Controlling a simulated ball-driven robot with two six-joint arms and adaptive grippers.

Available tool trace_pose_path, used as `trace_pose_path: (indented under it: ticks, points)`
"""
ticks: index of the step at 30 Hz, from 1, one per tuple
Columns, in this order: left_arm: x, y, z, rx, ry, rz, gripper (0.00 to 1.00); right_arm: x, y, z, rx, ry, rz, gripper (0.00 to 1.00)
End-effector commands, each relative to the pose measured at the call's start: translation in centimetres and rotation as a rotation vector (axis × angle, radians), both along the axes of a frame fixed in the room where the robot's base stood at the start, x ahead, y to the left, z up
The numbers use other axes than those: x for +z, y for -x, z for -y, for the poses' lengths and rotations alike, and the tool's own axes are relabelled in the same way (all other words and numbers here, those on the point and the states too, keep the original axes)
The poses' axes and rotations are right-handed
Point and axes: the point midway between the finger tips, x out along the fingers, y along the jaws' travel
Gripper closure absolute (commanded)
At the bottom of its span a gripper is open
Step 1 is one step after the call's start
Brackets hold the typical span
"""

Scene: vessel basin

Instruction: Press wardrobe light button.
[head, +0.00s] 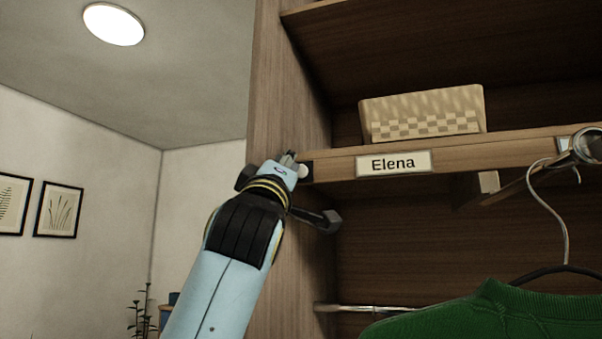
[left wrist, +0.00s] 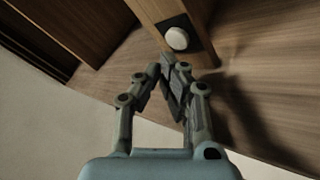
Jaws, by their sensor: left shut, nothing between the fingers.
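The wardrobe light button is a round white knob on a small dark plate, at the left end of the shelf edge. In the head view the button (head: 303,171) shows just right of my left gripper (head: 290,157). In the left wrist view the button (left wrist: 177,39) is just beyond the fingertips of my left gripper (left wrist: 167,65), which is shut and empty. The fingertips are close to the plate's lower edge; I cannot tell whether they touch. My right gripper is not in view.
The wooden shelf (head: 510,149) carries an "Elena" label (head: 393,163) and a woven basket (head: 421,113). A hanger hook (head: 555,205) and a green garment (head: 480,312) hang at the right. The wardrobe side panel (head: 290,90) stands behind my left arm.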

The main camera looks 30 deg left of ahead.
Motion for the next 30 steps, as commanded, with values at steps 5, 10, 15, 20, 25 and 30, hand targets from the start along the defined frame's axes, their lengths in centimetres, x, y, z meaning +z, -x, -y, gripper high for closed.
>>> trace_pose_path:
  ticks: [5,10,15,20,25,30]
  points:
    - [-0.1,-0.6,-0.2,0.001,-0.001,0.001,1.0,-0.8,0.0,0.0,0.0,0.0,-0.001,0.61]
    - [0.0,-0.8,-0.2,0.001,-0.001,0.0,1.0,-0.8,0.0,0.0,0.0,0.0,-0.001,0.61]
    - [0.0,-0.8,-0.2,0.001,-0.001,0.0,1.0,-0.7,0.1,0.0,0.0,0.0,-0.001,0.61]
    - [0.0,-0.9,-0.2,0.001,-0.001,0.0,1.0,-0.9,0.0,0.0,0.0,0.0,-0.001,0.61]
    - [0.0,-1.1,-0.3,0.0,0.0,0.0,1.0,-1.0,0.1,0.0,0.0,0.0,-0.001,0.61]
    - [0.0,-1.2,-0.3,0.0,-0.001,0.001,1.0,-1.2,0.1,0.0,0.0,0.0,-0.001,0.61]
